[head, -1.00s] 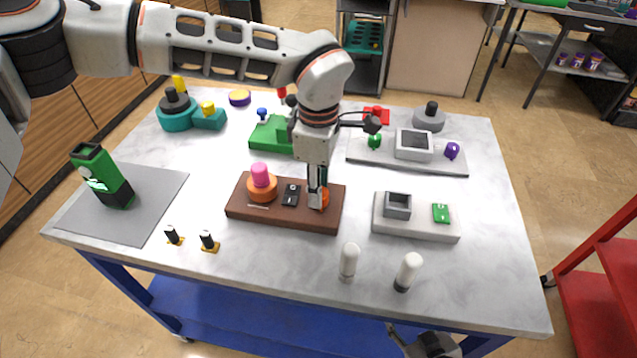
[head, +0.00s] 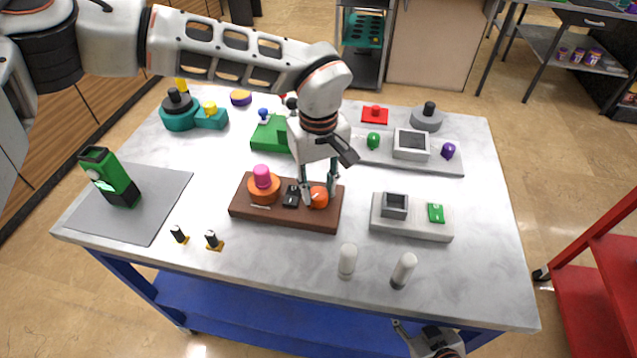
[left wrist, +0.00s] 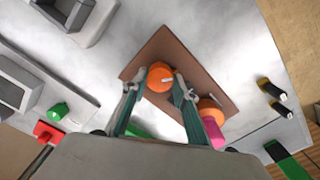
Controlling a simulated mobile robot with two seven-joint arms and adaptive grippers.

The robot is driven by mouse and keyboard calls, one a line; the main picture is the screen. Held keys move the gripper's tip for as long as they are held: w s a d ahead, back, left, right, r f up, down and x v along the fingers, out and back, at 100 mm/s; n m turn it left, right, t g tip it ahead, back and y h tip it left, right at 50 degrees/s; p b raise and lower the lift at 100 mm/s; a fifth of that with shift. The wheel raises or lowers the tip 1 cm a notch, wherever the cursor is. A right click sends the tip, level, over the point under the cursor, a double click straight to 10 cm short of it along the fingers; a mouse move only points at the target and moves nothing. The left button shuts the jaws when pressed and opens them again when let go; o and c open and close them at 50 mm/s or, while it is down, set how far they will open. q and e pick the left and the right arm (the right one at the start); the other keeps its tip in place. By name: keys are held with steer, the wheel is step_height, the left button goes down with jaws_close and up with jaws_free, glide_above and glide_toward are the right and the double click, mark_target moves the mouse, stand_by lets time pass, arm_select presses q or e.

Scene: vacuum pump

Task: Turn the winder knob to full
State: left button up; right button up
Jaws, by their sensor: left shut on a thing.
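A brown board (head: 270,216) lies in the middle of the table. At its right end is a round orange knob (head: 319,197), which also shows in the left wrist view (left wrist: 160,77) with a pale line on its top. My left gripper (head: 319,196) reaches down from above, its fingers on either side of this knob and shut on it. In the left wrist view the gripper (left wrist: 158,92) has one finger at each side of the knob. My right gripper (head: 431,338) is at the bottom edge, partly cut off, away from the board.
An orange disc (head: 263,190) with a pink top (head: 262,176) and a small black switch (head: 291,197) stand beside the knob on the board. A grey block (head: 412,222) is to the right. Two white cylinders (head: 347,259) (head: 403,270) stand near the front edge.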

arm_select(q)
steer(key=shift+w+r+m, duration=0.1)
steer(key=shift+r+m, duration=0.05)
steer(key=shift+m, duration=2.45)
arm_select(e)
steer(key=shift+s+d+f, duration=0.1)
steer(key=shift+s+d, duration=0.05)
steer(key=shift+s, duration=0.15)
arm_select(q)
steer(key=o, duration=1.1)
arm_select(e)
steer(key=shift+s, duration=0.1)
steer(key=shift+f, duration=0.1)
